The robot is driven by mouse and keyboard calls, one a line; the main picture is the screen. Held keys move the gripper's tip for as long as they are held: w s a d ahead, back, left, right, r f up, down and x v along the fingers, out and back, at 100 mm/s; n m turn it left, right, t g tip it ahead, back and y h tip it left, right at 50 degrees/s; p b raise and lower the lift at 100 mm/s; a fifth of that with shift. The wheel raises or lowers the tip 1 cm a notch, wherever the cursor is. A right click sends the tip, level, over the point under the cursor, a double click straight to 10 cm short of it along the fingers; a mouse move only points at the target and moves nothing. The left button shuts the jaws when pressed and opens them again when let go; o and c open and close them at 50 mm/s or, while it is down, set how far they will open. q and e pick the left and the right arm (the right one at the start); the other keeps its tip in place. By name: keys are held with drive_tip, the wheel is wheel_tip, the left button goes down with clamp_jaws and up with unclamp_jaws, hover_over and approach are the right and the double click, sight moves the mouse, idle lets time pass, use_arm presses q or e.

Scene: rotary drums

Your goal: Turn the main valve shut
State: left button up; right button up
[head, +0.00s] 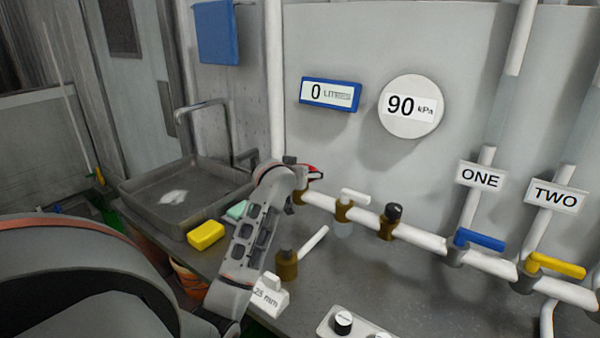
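A red handle (315,171), likely the main valve's, shows partly at the left end of the white pipe (425,238), above a brass fitting (299,196). My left gripper (298,184) is at this handle, its arm reaching up from the lower left. The gripper and arm hide part of the handle and the valve body. I cannot tell whether the fingers are shut on the handle or only beside it. My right gripper is not in view. The round gauge (411,106) reads 90 kPa, and the blue-framed display (330,94) reads 0.
Along the pipe are a white lever (355,196), a dark knob (393,211), a blue lever (480,240) and a yellow lever (557,265). A sink (135,190), yellow sponge (206,235), brass piece (286,267) and 25 mm block (268,298) stand around my arm.

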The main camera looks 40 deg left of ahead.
use_arm(q)
drive_tip(key=shift+f, duration=0.1)
idle(0.4)
drive_tip(key=o, duration=1.1)
drive_tip(key=shift+s, duration=0.1)
drive_tip(key=v, duration=1.2)
drive_tip(key=shift+a, duration=0.15)
drive_tip(key=shift+c, duration=0.2)
